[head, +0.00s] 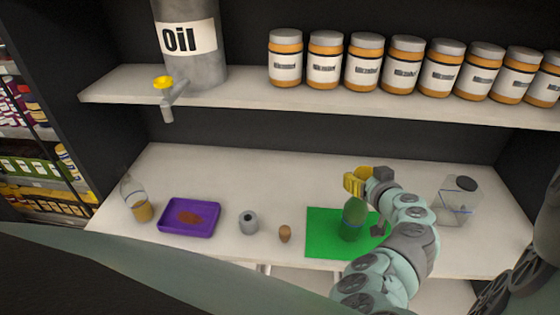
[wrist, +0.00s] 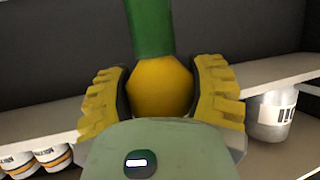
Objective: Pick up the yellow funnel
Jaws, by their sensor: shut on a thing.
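The yellow funnel (wrist: 160,88) is between the yellow fingers of my gripper (wrist: 163,90) in the wrist view, with both fingers against its sides. A green bottle (wrist: 150,28) meets the funnel's narrower end there. In the head view my gripper (head: 356,182) is above the green bottle (head: 353,220), which appears upright over the green mat (head: 322,225). The funnel is mostly hidden by the fingers in the head view. I cannot tell whether the funnel is still inside the bottle's neck.
A clear container (head: 457,202) stands to the right. An upper shelf (head: 232,97) holds an oil drum (head: 190,70) and several jars.

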